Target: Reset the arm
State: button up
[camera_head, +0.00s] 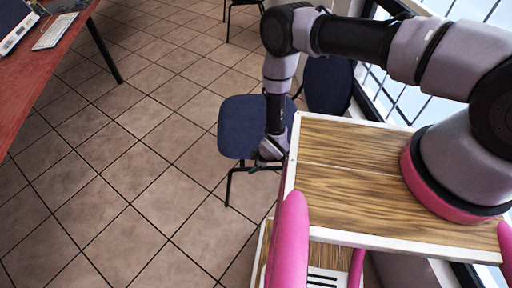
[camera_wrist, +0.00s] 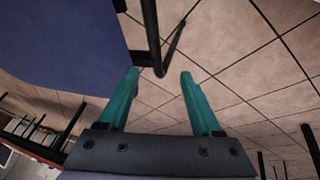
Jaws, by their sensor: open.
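My gripper (camera_head: 268,150) hangs down at the end of my arm, beside the far left edge of my wooden-topped base. In the wrist view its two teal fingers (camera_wrist: 159,76) are spread apart with nothing between them. The arm reaches out from the right and bends down at the elbow. In the head view the fingertips are small and dark against the chair behind.
A blue chair (camera_head: 236,128) stands close to my gripper; its seat (camera_wrist: 60,45) and black leg show in the wrist view. A red table (camera_head: 45,62) with a white keyboard (camera_head: 54,31) is at upper left. The tiled floor between is clear. Windows line the right.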

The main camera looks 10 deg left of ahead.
jog(key=w+r+m+t, duration=0.1)
jog(key=w+r+m, duration=0.1)
jog(key=w+r, duration=0.9)
jog(key=w+r+m+t, duration=0.1)
jog(key=w+r+m, duration=0.2)
jog(key=w+r, duration=0.8)
jog(key=w+d+r+m, duration=0.2)
jog(key=d+r, duration=0.1)
jog(key=r, duration=0.6)
jog(key=w+d+r+m+h, duration=0.1)
jog(key=d+r, duration=0.2)
jog(key=r, duration=0.6)
jog(key=w+d+r+m, duration=0.2)
jog(key=d+r, duration=0.1)
jog(key=r, duration=0.7)
jog(key=s+d+r+m+t+h, duration=0.1)
jog(key=s+d+r+m, duration=0.25)
jog(key=d+r, duration=0.6)
jog(key=s+d+r+m+t, duration=0.15)
jog(key=s+d+r, duration=0.4)
jog(key=r, duration=0.75)
jog(key=s+d+r+m, duration=0.4)
jog(key=s+d+r, duration=0.1)
jog(key=s, duration=0.5)
jog(key=s+d+r+m, duration=0.4)
jog(key=s+d, duration=0.4)
jog(key=s, duration=0.2)
jog(key=shift+s+d+r+t+h, duration=0.2)
jog(key=shift+s+r+t+h, duration=0.15)
jog(key=shift+r, duration=0.4)
